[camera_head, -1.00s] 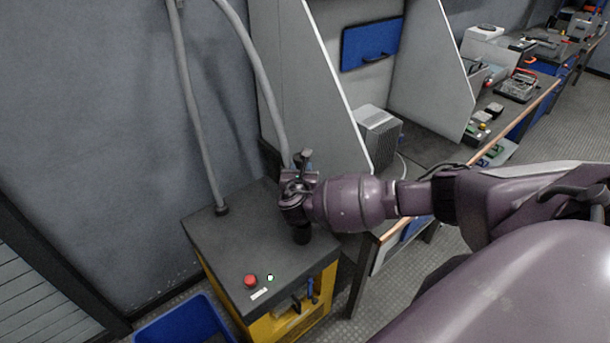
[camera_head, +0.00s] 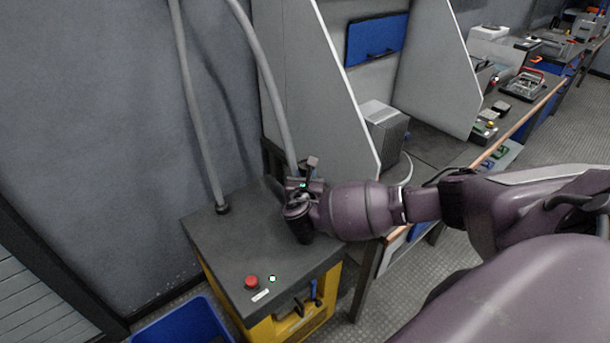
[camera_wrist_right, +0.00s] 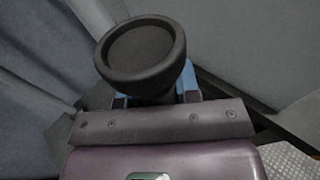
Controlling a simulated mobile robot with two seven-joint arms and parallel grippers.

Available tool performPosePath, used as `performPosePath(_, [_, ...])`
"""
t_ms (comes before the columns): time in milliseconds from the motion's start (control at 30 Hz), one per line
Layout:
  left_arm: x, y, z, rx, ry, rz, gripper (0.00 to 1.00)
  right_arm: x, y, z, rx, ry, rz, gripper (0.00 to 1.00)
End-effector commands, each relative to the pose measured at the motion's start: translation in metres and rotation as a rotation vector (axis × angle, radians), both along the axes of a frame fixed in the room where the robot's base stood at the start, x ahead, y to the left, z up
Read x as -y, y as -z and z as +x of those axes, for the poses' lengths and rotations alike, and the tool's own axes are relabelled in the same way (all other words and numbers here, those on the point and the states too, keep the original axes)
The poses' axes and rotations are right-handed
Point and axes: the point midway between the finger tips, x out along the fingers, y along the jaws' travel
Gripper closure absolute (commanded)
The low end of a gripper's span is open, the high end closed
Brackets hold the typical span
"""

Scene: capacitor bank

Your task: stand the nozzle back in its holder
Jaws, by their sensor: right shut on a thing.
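My right gripper (camera_head: 300,187) is over the dark top of the yellow cabinet (camera_head: 225,243). It is shut on the nozzle (camera_head: 298,216), a black piece with a wide round mouth. In the right wrist view the mouth of the nozzle (camera_wrist_right: 140,50) faces the camera, with a blue finger pad on each side of its neck. In the head view the nozzle is tilted, and a grey hose (camera_head: 268,85) runs down to the gripper from above. I cannot make out the holder; my gripper and wrist cover part of the cabinet top. My left gripper is not in view.
A second grey hose (camera_head: 194,110) enters a black collar on the cabinet top. A grey partition (camera_head: 315,90) stands close behind my gripper. A blue bin (camera_head: 185,322) is on the floor.

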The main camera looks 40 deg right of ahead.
Motion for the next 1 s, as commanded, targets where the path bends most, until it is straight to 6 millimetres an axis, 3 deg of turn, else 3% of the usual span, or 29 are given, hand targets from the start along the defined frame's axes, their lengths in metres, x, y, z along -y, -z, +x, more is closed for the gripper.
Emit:
performPosePath(300, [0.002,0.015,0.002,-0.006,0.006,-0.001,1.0,0.0,0.025,0.0,-0.003,0.0,-0.001,1.0])
performPosePath(500, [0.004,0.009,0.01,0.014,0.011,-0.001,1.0,0.0,0.034,0.0,-0.001,0.0,-0.001,1.0])
performPosePath(1000, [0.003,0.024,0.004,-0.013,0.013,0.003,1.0,0.0,0.067,0.0,-0.002,0.0,0.001,1.0])
